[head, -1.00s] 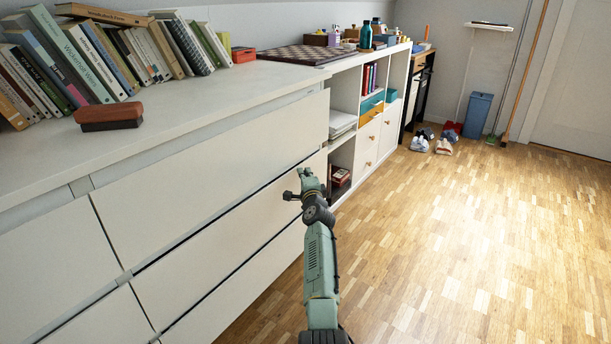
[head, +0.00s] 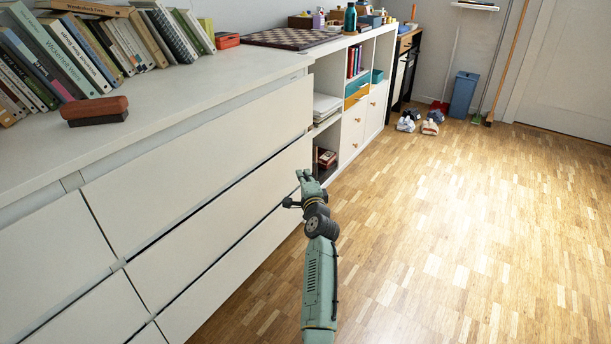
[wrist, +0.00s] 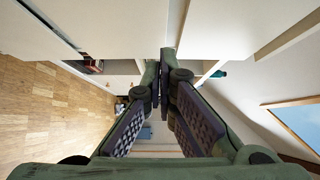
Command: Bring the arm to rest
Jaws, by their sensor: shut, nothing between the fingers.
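My gripper (head: 304,176) is at the end of my green arm, in front of the right end of the white dresser (head: 200,155) in the head view. In the wrist view the two dark padded fingers of my gripper (wrist: 163,85) meet at their tips with nothing between them. The dresser's drawer fronts look closed in the head view. From this angle I cannot tell whether the gripper touches the dresser front.
Books (head: 85,45) and a brown brush-like block (head: 95,109) lie on the dresser top, with a chessboard (head: 290,38) farther right. A white shelf unit (head: 352,128) stands beyond. Shoes (head: 430,127) and a blue bin (head: 463,95) are at the back. The wooden floor at right is clear.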

